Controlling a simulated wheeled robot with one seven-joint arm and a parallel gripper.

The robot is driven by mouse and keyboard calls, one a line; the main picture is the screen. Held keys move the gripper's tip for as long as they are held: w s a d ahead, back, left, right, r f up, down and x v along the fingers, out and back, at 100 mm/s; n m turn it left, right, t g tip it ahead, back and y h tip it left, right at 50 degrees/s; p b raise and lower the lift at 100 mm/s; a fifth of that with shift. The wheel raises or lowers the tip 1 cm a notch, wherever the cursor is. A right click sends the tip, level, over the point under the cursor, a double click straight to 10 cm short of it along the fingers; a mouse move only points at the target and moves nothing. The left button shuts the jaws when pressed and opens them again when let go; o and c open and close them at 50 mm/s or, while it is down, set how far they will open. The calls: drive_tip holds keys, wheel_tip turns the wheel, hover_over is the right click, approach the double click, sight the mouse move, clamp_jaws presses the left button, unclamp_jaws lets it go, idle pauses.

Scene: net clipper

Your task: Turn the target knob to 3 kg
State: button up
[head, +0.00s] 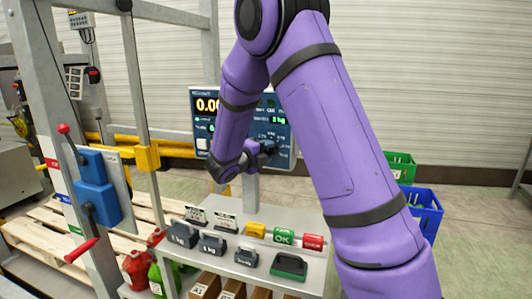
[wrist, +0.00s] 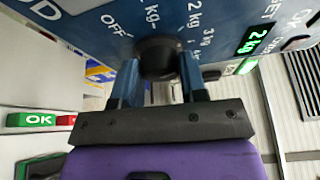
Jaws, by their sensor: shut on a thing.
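The target knob (wrist: 158,55) is a round black dial on the blue scale panel (wrist: 85,30). Labels reading OFF, 2 kg, 3 kg and others curve around its far side in the wrist view. My gripper (wrist: 158,78) is shut on the knob, one blue finger on each side. The knob's pointer cannot be made out. A small green display (wrist: 254,38) beside the dial reads 2 kg. In the head view my gripper (head: 264,149) is at the front of the scale panel (head: 284,157), and my arm covers part of it. The large orange readout (head: 207,105) starts with 0.0.
A grey table (head: 232,276) below the panel holds several dark weights (head: 213,245), a yellow block (head: 255,230), a green OK block (head: 284,236) and a red block (head: 313,242). Green (head: 401,165) and blue (head: 423,205) crates stand on the floor at right.

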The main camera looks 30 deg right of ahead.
drive_tip(key=shift+r+m+y, duration=0.1)
drive_tip(key=shift+m+y, duration=0.9)
drive_tip(key=shift+m, duration=0.9)
drive_tip(key=o, duration=0.9)
drive_tip(key=v, duration=1)
drive_tip(key=shift+s+a, duration=0.2)
drive_tip(key=shift+a, duration=0.15)
